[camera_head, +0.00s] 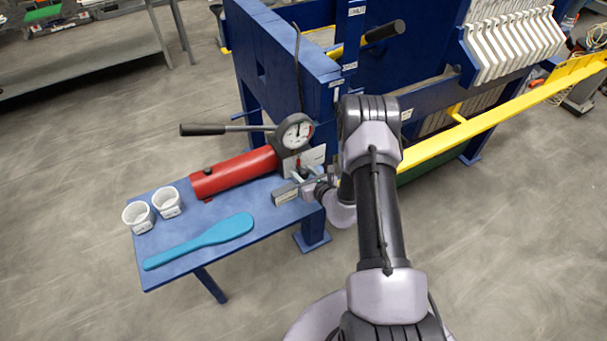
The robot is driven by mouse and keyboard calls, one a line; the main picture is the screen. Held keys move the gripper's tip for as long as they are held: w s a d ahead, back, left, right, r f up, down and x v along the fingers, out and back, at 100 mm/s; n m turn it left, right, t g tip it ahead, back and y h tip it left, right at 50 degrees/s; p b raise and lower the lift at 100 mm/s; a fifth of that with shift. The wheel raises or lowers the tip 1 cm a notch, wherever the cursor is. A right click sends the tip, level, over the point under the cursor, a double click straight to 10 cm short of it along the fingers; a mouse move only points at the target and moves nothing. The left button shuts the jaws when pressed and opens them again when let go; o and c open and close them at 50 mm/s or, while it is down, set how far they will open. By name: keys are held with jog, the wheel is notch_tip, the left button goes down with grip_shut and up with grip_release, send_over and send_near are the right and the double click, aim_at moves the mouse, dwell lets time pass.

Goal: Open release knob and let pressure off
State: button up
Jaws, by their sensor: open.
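The red hydraulic pump cylinder (235,173) lies on the blue side table, with a round pressure gauge (296,131) above its right end. The gauge's reading is too small to tell. A long pump lever (210,129) with a dark grip points left. My gripper (288,186) is open at the cylinder's right end, below the gauge, reaching in from the right. I cannot make out the release knob clearly; it may be hidden by the fingers. Whether the fingers touch anything there cannot be told.
Two white cups (166,201) and a turquoise paddle (205,241) lie on the blue table (185,264). The blue press frame (285,55) stands behind, with white plates (510,45) and a yellow bar (480,122) at right.

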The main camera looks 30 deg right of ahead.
grip_shut()
dwell(0.3)
jog(key=m+y+b, duration=0.1)
jog(key=m+y, duration=0.1)
jog(key=m, duration=0.1)
jog(key=shift+d+f+y+b, duration=0.1)
jog(key=shift+f+y+b, duration=0.05)
jog(key=shift+y+b, duration=0.15)
jog(key=m+y+b, duration=0.2)
jog(key=m, duration=0.2)
jog(key=shift+t, duration=0.3)
jog(key=shift+b, duration=0.3)
grip_release()
